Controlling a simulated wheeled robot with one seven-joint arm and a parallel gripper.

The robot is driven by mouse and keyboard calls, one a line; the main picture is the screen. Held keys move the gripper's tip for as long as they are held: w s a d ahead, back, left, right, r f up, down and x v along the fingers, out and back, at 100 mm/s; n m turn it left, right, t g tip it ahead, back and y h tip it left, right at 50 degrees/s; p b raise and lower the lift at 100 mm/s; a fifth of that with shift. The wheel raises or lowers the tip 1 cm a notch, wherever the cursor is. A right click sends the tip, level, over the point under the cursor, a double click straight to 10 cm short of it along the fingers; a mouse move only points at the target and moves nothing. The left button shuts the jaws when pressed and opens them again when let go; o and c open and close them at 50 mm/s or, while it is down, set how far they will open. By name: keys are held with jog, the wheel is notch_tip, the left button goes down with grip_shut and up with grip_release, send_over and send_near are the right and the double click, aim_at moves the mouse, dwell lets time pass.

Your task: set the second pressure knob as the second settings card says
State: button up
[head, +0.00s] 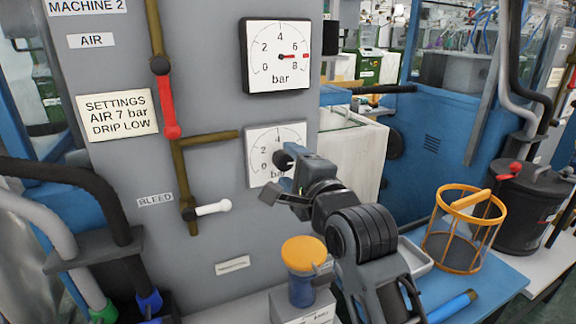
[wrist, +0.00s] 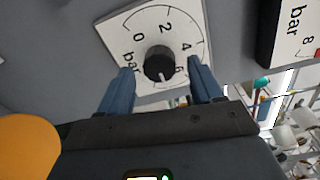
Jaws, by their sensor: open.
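The settings card (head: 117,115) on the grey panel, under the MACHINE 2 label, reads "AIR 7 bar, DRIP LOW". The lower dial plate (head: 259,174) is partly hidden by my gripper (head: 280,177). In the wrist view, the black knob (wrist: 159,64) sits on this white dial plate (wrist: 112,29) marked in bar. The knob's white mark points down in that view, seemingly past the 6; the 8 is hidden there. My gripper (wrist: 160,70) is open, with its blue fingers on either side of the knob and visible gaps between.
A red-handled valve (head: 168,115) and white bleed lever (head: 213,208) are left of the dials. A yellow-lidded jar (head: 303,270) stands below my arm. An orange basket (head: 462,236) is at right.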

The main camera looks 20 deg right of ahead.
jog(key=s, duration=0.6)
jog(key=shift+b, duration=0.35)
